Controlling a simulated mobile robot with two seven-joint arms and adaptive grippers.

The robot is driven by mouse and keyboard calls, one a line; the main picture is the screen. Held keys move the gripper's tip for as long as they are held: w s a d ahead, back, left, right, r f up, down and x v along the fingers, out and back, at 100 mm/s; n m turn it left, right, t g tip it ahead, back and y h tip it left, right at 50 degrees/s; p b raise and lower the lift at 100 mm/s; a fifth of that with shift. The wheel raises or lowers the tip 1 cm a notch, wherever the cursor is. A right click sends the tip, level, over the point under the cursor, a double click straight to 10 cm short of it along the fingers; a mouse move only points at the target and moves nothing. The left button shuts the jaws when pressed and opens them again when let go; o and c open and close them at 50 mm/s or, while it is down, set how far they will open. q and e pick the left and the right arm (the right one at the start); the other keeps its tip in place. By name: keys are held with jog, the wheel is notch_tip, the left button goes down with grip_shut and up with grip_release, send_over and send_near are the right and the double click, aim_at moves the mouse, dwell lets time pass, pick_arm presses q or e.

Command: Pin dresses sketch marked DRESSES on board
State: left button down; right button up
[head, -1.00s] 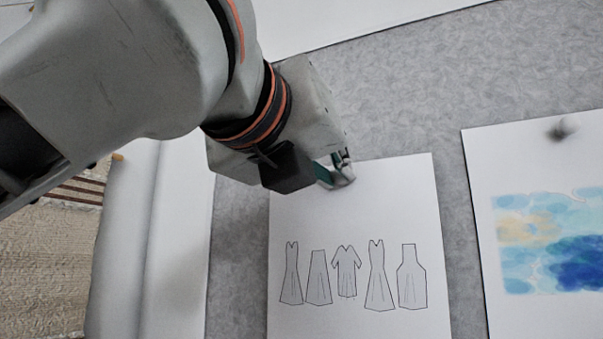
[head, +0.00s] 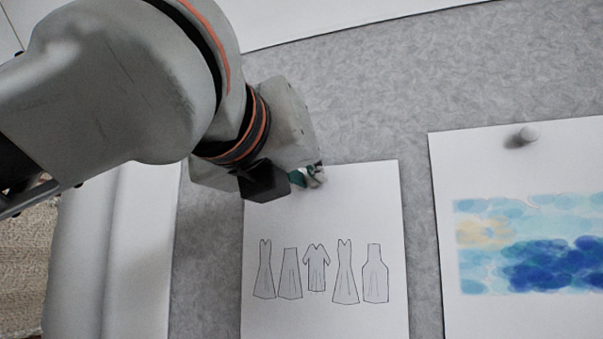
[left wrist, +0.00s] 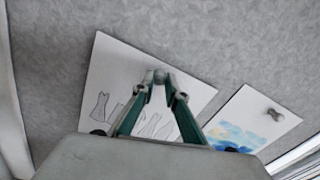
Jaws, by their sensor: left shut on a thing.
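A white sheet (head: 325,215) with a row of several outlined dresses lies flat against the grey speckled board (head: 380,100). No written label shows on it. My left gripper (head: 316,177) is at the sheet's top edge, about its middle. In the left wrist view, my left gripper (left wrist: 160,86) is shut on a small pale pin (left wrist: 160,75), whose knob shows between the fingertips. The pin is over the upper part of the sheet (left wrist: 118,75). Whether its point is in the board is hidden. My right gripper is not in view.
A second sheet with a blue watercolour (head: 540,170) is on the board at the right, with a pale pin (head: 526,134) at its top. A pale edge (head: 115,250) runs down the left. Bare board lies between the sheets.

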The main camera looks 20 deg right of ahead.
pick_arm(q)
jog(key=shift+w+d, duration=0.2)
jog(key=shift+w, duration=0.05)
dwell(0.5)
jog(key=c, duration=1.9)
grip_release()
jog(key=shift+r, duration=0.15)
